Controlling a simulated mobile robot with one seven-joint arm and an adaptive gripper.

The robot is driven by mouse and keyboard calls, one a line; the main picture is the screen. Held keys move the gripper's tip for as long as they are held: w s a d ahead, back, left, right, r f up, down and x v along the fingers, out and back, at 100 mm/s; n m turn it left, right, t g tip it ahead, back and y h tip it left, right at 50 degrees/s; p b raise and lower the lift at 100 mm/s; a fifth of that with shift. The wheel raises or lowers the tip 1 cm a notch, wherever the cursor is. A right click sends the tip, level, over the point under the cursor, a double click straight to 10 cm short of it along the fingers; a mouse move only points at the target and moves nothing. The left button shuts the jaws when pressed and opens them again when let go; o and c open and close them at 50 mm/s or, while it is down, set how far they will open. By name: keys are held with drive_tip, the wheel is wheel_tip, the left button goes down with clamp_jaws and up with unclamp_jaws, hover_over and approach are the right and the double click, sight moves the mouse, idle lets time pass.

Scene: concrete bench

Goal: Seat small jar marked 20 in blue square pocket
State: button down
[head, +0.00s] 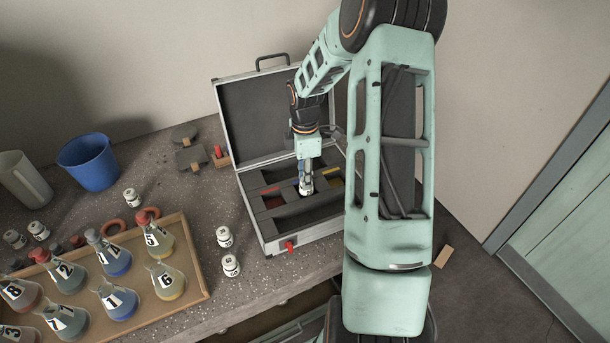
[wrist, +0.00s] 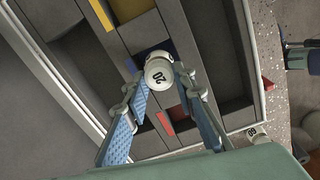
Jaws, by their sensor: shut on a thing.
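The small white jar marked 20 (wrist: 159,76) is between the fingertips of my gripper (wrist: 161,84), which is shut on it. In the head view my gripper (head: 305,177) points down into the open case (head: 262,222), with the jar (head: 306,189) at its tip. The blue square pocket (wrist: 151,48) shows partly, just beyond the jar in the wrist view; the jar hides part of it. I cannot tell whether the jar touches the case insert.
Near the blue pocket are a yellow pocket (wrist: 129,9) and a red one (wrist: 165,124). The case's raised lid (head: 270,120) stands behind. Other white jars (head: 224,237) stand left of the case. A wooden tray (head: 194,258) of flasks and a blue cup (head: 89,163) are farther left.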

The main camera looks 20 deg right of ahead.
drive_tip(key=shift+f, duration=0.25)
idle(0.4)
drive_tip(key=shift+f, duration=0.3)
drive_tip(key=c, duration=1.5)
unclamp_jaws()
drive_tip(key=shift+o, duration=0.5)
drive_tip(key=o, duration=0.4)
drive_tip(key=shift+o, duration=0.2)
drive_tip(key=shift+r, duration=0.15)
